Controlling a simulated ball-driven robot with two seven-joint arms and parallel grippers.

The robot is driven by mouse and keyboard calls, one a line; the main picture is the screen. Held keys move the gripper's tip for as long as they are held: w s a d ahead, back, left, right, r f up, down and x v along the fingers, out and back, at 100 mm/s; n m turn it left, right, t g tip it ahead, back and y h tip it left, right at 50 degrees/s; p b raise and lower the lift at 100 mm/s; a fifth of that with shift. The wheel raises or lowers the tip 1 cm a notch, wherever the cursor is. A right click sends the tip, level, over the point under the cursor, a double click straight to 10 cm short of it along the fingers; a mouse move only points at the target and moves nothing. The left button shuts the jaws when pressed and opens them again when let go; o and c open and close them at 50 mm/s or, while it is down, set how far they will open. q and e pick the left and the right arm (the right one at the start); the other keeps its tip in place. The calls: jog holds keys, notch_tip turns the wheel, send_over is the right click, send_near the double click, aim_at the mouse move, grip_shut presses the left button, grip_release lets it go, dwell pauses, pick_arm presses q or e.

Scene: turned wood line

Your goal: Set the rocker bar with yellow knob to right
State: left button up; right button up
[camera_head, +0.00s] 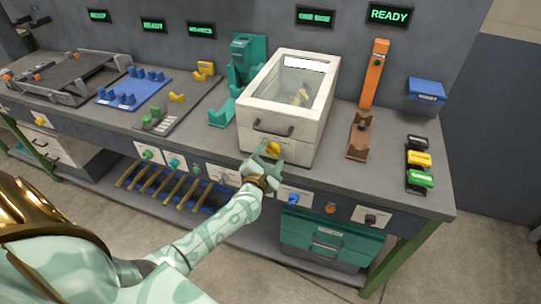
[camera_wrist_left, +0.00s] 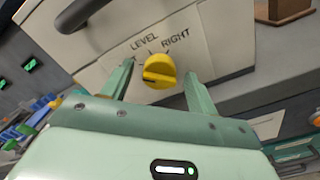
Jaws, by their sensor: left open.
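The yellow knob (camera_wrist_left: 159,72) sits on the front of a white box (camera_head: 256,118) with a glass lid, below its dark handle (camera_head: 273,131). The knob also shows in the head view (camera_head: 273,148). In the left wrist view the words LEVEL and RIGHT are printed above it. A dark mark on the knob faces left, away from RIGHT. My left gripper (camera_wrist_left: 158,76) is open, one finger on each side of the knob, with visible gaps. The left finger may hide another label. The rocker bar is not clearly visible; a tan item (camera_head: 301,95) shows through the glass.
An orange post (camera_head: 374,75) on a brown base stands right of the box, a teal machine (camera_head: 247,60) left. Black, yellow and green blocks (camera_head: 420,179) sit at the bench's right end. Lower knobs line the bench front (camera_head: 290,199). A sign reads READY (camera_head: 389,14).

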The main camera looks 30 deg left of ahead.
pick_arm(q)
jog(key=c, duration=1)
jog(key=shift+m+p, duration=0.3)
jog(key=shift+m, duration=0.3)
jog(key=shift+m+p, duration=0.75)
jog(key=shift+m, duration=1.15)
jog(key=shift+d+f+m+p, duration=0.1)
jog(key=shift+m+p, duration=0.8)
jog(key=shift+m, duration=1.7)
jog(key=shift+s+f+m+p, duration=0.1)
jog(key=shift+m+p, duration=0.65)
jog(key=shift+m, duration=1.85)
jog(key=shift+m+p, duration=0.35)
jog(key=shift+m, duration=1.45)
jog(key=shift+f+m, duration=0.1)
jog(key=shift+m, duration=0.5)
